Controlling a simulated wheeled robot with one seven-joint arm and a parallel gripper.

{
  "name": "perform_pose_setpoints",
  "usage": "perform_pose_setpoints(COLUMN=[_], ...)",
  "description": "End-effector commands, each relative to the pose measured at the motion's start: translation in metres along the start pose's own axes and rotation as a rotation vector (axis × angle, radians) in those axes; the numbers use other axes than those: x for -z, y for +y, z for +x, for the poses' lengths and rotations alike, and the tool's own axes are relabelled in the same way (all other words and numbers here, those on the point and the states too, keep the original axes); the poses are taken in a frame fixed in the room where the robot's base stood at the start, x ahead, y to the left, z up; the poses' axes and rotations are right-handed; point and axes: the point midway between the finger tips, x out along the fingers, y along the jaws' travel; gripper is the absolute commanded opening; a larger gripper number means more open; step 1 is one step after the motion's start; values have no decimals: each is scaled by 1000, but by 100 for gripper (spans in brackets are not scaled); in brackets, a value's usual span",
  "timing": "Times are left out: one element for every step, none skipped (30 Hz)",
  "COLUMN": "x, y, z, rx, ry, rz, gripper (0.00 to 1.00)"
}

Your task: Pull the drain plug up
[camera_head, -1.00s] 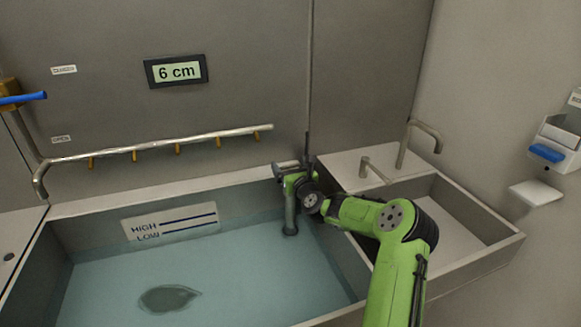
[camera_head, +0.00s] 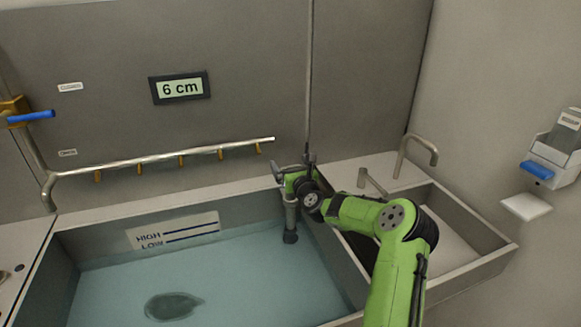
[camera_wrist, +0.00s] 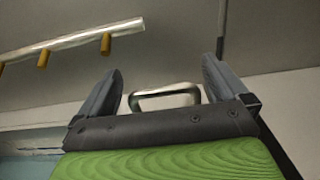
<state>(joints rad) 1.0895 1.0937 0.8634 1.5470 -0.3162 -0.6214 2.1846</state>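The drain plug (camera_head: 290,218) is an upright metal standpipe with a dark lower end, at the far right corner of the water-filled basin (camera_head: 130,215). Its lower part is in the water. My gripper (camera_head: 288,182) is at the plug's top, reached from the right, and partly hides it. In the wrist view a metal loop handle (camera_wrist: 166,97) lies between the two fingers of my gripper (camera_wrist: 160,70). The fingers stand apart, with a small gap visible to the left of the handle. Contact on the right side is unclear.
A display (camera_head: 180,88) on the back wall reads 6 cm. A spray pipe (camera_head: 165,161) with brass nozzles runs above the basin's back edge. A smaller sink (camera_head: 450,225) with a faucet (camera_head: 420,145) is on the right. A dark drain patch (camera_head: 172,306) shows underwater.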

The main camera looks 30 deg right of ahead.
Motion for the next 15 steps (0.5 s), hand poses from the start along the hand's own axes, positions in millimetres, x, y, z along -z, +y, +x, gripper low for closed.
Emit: perform_pose_setpoints(x=[1, 1, 2, 2, 2, 2, 2, 2, 2, 2, 2, 2, 2, 2, 2], y=[0, 0, 0, 0, 0, -1, -1, -1, -1, -1, -1, -1, -1, -1, -1], z=[0, 0, 0, -1, -3, -7, -11, -15, -24, -30, -38, -49, -57, -65, -76], rx=[0, 0, -1, -1, -1, 0, 0, -1, 1, 0, 1, 0, 1, 0, 0], ry=[2, 3, 4, 5, 5, 6, 6, 7, 8, 9, 8, 8, 9, 8, 8], rz=[0, 0, 0, 0, 0, -1, -1, -1, -1, 1, -1, 0, 0, 0, 1], gripper=[100, 100, 100, 100, 100, 100, 100, 100, 100, 100, 100, 100, 100, 100, 100])
